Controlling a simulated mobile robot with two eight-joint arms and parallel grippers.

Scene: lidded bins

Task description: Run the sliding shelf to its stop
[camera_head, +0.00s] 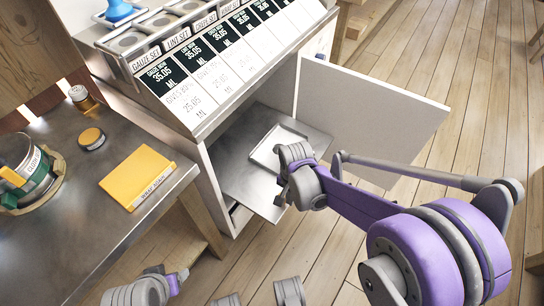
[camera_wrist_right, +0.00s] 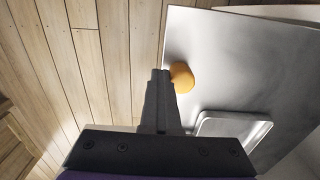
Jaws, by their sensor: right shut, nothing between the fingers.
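The sliding shelf (camera_head: 240,172) is a bare metal sheet in the open cabinet under the labelled bins, and part of it sticks out at the front. A shallow metal tray (camera_head: 268,150) lies on it. My right gripper (camera_head: 281,198) is at the shelf's front right part and covers some of it. In the right wrist view, its fingers (camera_wrist_right: 159,75) are shut and empty. They are right beside an orange round knob (camera_wrist_right: 182,77) near the shelf's edge (camera_wrist_right: 215,60); whether they touch cannot be told. The head view hides the knob. My left gripper is not seen.
The white cabinet door (camera_head: 375,115) stands open to the right of the shelf. A metal worktable (camera_head: 75,235) with a yellow box (camera_head: 140,178), an orange-topped jar (camera_head: 92,138) and a banded container (camera_head: 30,165) is at left. Wooden floor (camera_head: 440,70) is free at right.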

